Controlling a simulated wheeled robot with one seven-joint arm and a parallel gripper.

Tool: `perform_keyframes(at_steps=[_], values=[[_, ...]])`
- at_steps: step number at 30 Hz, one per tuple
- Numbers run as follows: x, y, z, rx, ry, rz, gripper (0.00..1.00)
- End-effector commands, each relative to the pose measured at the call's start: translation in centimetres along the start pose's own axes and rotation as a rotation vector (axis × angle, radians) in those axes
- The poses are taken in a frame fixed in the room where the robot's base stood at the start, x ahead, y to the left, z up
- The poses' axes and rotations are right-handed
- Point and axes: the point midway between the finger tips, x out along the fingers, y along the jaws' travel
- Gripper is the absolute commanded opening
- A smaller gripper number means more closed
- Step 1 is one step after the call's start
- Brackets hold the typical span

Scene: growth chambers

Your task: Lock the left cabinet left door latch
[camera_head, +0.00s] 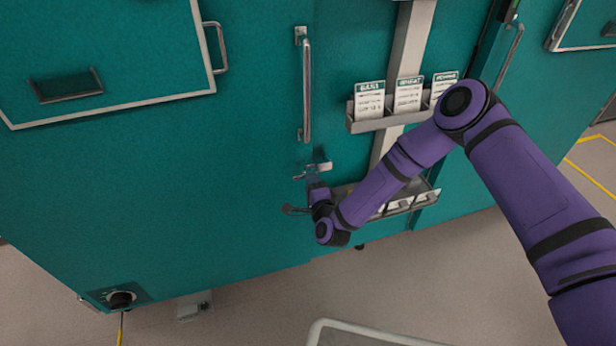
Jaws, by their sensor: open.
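The left cabinet's left door (230,150) is a teal panel and looks closed, with a vertical metal bar handle (306,90) near its right edge. Below the handle is a small metal latch (318,169), roughly level in the picture. My gripper (314,182) is at the end of the purple arm, close below the latch. It is open. The fingers are small and dark here, and I cannot tell whether they touch the latch or surround it. Part of the latch area is hidden by my gripper.
A label rack (362,126) with several cards is fixed right of the handle, and a lower tray (424,196) sits partly behind my arm. A dark knob (121,299) is at the door's lower left. A pale-edged surface (335,325) is at the bottom.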

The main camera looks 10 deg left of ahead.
Motion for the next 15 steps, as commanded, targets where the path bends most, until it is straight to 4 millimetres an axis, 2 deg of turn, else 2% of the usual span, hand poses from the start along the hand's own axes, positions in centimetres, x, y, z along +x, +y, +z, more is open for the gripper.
perform_keyframes(at_steps=[6,10,15], values=[[-4.0,0.1,0.0,0.002,-0.001,0.003,0.43],[-5.5,0.1,0.1,0.001,-0.002,0.002,0.43],[-6.3,0.0,0.0,0.001,-0.001,0.001,0.43]])
